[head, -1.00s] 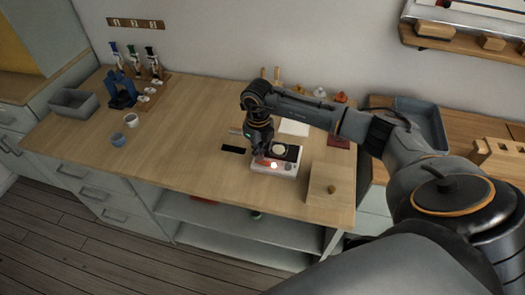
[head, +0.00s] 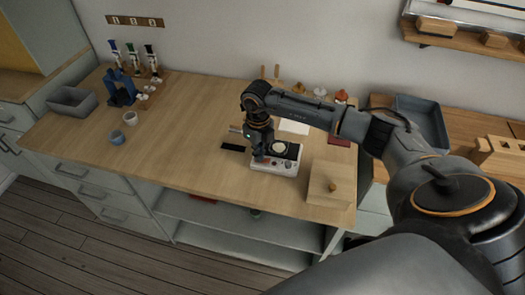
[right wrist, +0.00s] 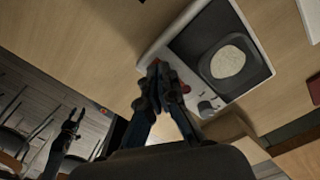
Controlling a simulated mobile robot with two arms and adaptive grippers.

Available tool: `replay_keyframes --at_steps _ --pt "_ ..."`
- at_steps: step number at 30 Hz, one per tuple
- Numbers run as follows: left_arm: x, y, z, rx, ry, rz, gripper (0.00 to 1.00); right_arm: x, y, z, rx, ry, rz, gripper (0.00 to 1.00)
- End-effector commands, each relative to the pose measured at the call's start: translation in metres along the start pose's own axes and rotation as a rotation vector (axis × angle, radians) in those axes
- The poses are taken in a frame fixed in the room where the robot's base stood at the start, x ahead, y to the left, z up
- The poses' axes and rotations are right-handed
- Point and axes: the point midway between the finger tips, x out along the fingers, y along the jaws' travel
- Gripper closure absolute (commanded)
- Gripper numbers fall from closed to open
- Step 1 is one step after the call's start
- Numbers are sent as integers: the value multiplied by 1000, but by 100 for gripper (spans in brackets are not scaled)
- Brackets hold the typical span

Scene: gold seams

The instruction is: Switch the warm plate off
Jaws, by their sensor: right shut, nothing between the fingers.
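The warm plate (head: 274,168) is a small white box with a dark top on the wooden counter. A round cream-coloured piece (head: 280,147) lies on its dark top; it also shows in the right wrist view (right wrist: 227,62). No glow shows on the white front, where a small red spot and a dark knob are visible. My right gripper (head: 260,157) is shut and empty at the left part of the plate's front. In the right wrist view its closed tips (right wrist: 157,66) are at the white edge; I cannot tell whether they touch. My left gripper is not in the head view.
A wooden block with a knob (head: 331,186) stands right of the plate. A dark strip (head: 232,147) lies left of it. The counter's middle is clear.

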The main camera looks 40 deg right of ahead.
Motion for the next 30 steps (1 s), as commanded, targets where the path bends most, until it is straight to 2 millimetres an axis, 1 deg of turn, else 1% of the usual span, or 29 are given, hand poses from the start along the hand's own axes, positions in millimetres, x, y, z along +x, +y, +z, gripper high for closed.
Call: replay_keyframes --at_steps 24,27,30 --pt "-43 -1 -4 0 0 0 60 -65 0 0 0 -1 0 100" --pt "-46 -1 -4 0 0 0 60 -70 0 0 0 -1 0 100" --pt "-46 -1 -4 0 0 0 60 -70 0 0 0 -1 0 100"
